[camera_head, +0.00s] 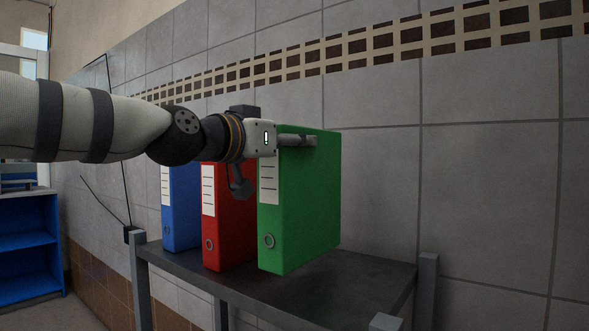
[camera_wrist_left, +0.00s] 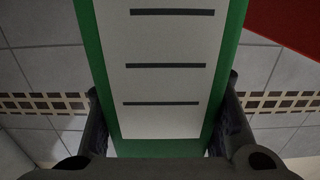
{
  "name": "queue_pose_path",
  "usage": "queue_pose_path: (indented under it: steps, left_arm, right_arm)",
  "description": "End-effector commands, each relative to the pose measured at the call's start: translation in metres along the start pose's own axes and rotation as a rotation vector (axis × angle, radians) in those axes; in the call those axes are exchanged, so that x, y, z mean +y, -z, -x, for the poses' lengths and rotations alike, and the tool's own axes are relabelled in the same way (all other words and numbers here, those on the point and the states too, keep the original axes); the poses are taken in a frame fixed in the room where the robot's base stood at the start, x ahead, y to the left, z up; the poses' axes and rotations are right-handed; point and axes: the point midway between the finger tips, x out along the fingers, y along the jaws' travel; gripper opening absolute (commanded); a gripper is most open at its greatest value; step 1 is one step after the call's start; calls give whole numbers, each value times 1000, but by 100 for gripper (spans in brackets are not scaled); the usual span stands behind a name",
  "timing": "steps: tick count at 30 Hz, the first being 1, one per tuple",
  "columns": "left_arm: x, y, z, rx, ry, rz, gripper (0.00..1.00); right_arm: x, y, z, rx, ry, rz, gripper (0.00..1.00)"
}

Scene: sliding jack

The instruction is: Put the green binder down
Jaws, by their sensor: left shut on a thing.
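The green binder (camera_head: 310,200) stands upright over the right part of the dark shelf top (camera_head: 370,275), to the right of the red binder (camera_head: 222,230). My left gripper (camera_head: 297,140) is shut on the green binder near the top of its spine. In the left wrist view, the fingers (camera_wrist_left: 163,110) lie on either side of the green binder's spine (camera_wrist_left: 165,148) and its white label. I cannot tell whether the binder's bottom touches the shelf. My right gripper is not in view.
A blue binder (camera_head: 180,207) stands on the shelf left of the red one. Free shelf surface lies right of the green binder. Grey posts (camera_head: 427,285) rise at the shelf's corners. A tiled wall (camera_head: 480,180) stands behind. A blue shelf unit (camera_head: 27,240) is at far left.

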Motion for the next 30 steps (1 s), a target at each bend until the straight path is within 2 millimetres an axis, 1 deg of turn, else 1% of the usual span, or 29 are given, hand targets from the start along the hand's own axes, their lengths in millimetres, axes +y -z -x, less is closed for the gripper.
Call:
queue_pose_path:
  steps: [2, 6, 12, 24, 25, 27, 30]
  left_arm:
    - [1, -1, -3, 7, 1, -2, 0]
    - [3, -14, -11, 6, 1, -1, 0]
    - [3, -35, -9, 9, 1, -2, 0]
    - [2, -41, -9, 9, 2, -2, 0]
    - [2, -43, -10, 4, 0, -2, 53]
    - [2, -43, -10, 4, 0, -2, 66]
    - [2, -43, -10, 3, 0, -2, 66]
  right_arm:
    - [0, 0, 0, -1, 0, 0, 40]
    - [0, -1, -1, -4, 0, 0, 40]
    - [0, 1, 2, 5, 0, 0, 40]
    - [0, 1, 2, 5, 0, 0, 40]
    - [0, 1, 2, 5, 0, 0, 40]
    - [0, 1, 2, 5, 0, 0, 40]
    - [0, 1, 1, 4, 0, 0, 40]
